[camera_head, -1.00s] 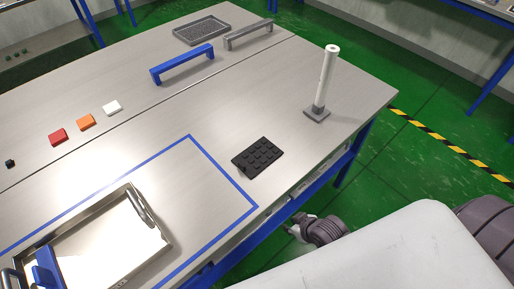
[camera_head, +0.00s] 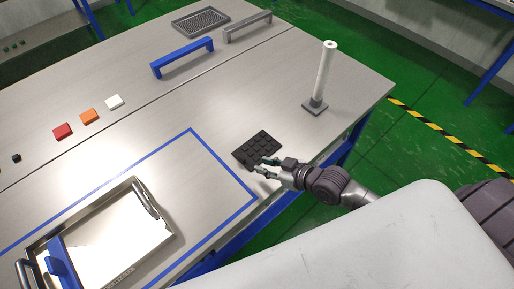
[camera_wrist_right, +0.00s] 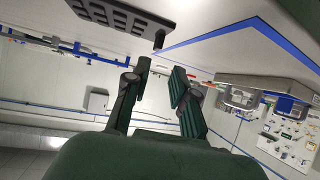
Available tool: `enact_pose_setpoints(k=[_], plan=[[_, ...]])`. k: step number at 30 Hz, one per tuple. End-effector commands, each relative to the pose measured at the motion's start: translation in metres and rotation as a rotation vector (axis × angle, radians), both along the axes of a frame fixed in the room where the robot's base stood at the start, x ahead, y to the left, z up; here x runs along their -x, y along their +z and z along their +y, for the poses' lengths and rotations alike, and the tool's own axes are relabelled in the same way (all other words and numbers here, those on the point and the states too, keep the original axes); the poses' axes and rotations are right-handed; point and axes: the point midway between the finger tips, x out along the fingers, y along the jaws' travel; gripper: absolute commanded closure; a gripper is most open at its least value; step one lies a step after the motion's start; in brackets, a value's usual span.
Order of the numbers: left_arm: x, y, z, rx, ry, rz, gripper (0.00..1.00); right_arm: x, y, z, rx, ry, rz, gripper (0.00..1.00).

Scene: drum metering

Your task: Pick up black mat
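The black mat (camera_head: 257,146), a dark slab with rows of raised knobs, lies flat on the grey table just right of the blue taped outline. My right gripper (camera_head: 261,168) is at the mat's near edge, with its arm coming in from the right. In the right wrist view the mat (camera_wrist_right: 125,14) is at the top, and a small dark tab hangs at its corner. The right gripper's two fingers (camera_wrist_right: 162,68) are apart with nothing between them. Whether a fingertip touches the mat I cannot tell. My left gripper is not in view.
A white post on a grey base (camera_head: 325,78) stands right of the mat. A metal tray (camera_head: 165,236) with a blue part (camera_head: 62,262) is at lower left. Blue (camera_head: 183,57) and grey (camera_head: 248,32) handles are farther back. The table between is clear.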

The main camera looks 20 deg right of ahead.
Motion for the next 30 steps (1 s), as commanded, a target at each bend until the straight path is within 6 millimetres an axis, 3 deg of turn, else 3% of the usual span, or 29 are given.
enact_pose_setpoints(k=[3,11,20,29,30], plan=[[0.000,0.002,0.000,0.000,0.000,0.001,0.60,-0.017,-0.009,0.010,-0.002,0.000,-0.001,0.75],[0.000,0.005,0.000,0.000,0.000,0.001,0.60,-0.031,-0.018,0.018,0.000,0.000,0.000,0.75],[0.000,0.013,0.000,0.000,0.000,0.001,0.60,-0.062,-0.040,0.034,0.000,0.000,0.000,0.75],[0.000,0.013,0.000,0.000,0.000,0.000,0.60,-0.066,-0.044,0.036,0.002,0.002,0.000,0.75],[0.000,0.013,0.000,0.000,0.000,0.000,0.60,-0.065,-0.044,0.036,0.002,0.002,0.000,0.78]])
